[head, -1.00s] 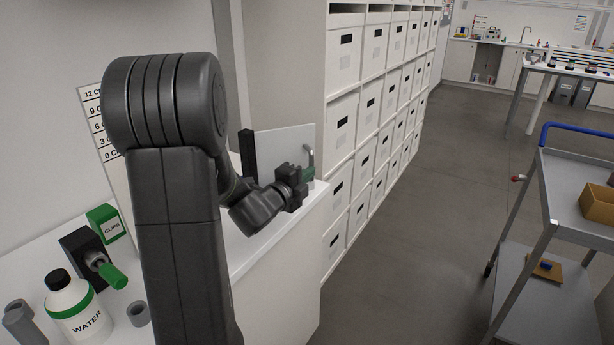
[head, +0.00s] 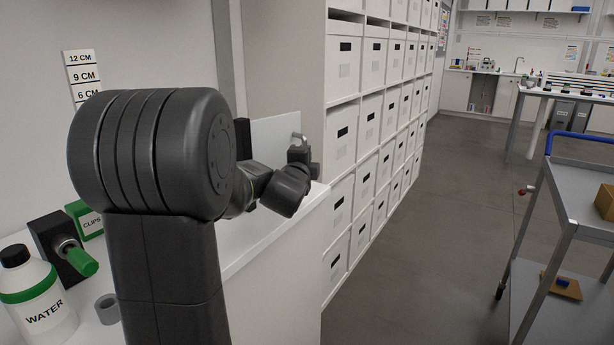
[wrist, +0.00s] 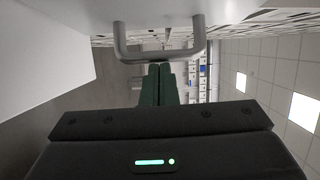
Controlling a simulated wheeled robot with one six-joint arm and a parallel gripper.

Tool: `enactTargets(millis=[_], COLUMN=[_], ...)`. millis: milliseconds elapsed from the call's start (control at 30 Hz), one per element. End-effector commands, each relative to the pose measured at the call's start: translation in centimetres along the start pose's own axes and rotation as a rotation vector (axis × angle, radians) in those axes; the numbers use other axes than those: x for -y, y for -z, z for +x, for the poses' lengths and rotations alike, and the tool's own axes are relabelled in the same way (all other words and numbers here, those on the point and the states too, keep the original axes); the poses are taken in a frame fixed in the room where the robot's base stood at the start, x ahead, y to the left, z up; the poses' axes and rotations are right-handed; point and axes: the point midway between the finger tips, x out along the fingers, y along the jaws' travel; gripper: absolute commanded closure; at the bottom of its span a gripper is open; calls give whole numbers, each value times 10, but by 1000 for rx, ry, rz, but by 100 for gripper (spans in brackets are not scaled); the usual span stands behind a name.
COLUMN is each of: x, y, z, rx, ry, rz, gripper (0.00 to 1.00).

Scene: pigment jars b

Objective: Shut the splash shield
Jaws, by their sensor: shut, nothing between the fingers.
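The splash shield is a pale flat panel (head: 272,132) beside a black upright post (head: 243,138) at the far end of the white counter. Its grey bar handle (head: 299,137) shows just above my gripper. In the wrist view the panel (wrist: 200,8) spans the top, and the U-shaped handle (wrist: 165,56) hangs from it. My gripper (wrist: 160,66) has its green fingers together, with nothing between them. The fingertips are at the handle's bar; I cannot tell whether they touch it. In the head view my gripper (head: 300,156) covers part of the panel, and its fingertips are unclear.
On the counter (head: 255,247) are a water bottle (head: 36,300), a black device with a green knob (head: 62,250), a clips box (head: 90,222) and a grey ring (head: 107,309). White drawers (head: 370,140) stand behind. A grey cart (head: 575,200) is at right; floor between is clear.

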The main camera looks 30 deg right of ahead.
Motion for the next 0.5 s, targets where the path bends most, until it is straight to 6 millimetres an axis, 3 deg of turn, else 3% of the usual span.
enactTargets(millis=[500], x=[2], y=[-15], z=[24], rx=[0], ry=[1], rz=[1], gripper=[100])
